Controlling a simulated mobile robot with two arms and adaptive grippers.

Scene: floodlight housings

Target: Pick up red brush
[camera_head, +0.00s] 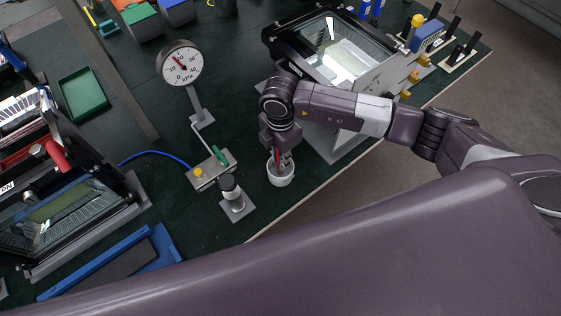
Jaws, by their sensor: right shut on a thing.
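The red brush (283,158) shows as a small red strip at the fingers of my right gripper (284,160), inside the mouth of a white cup (282,178) on the dark green table. My right gripper points down over the cup and is shut on the brush. My own gripper and the cup hide most of the brush. My left gripper is not in view.
A pressure gauge (181,64) on a stand and a valve block (211,170) with a green lever are left of the cup. A black-knobbed fixture (233,197) stands close by. A floodlight housing (345,55) is behind. The table's front edge is near the cup.

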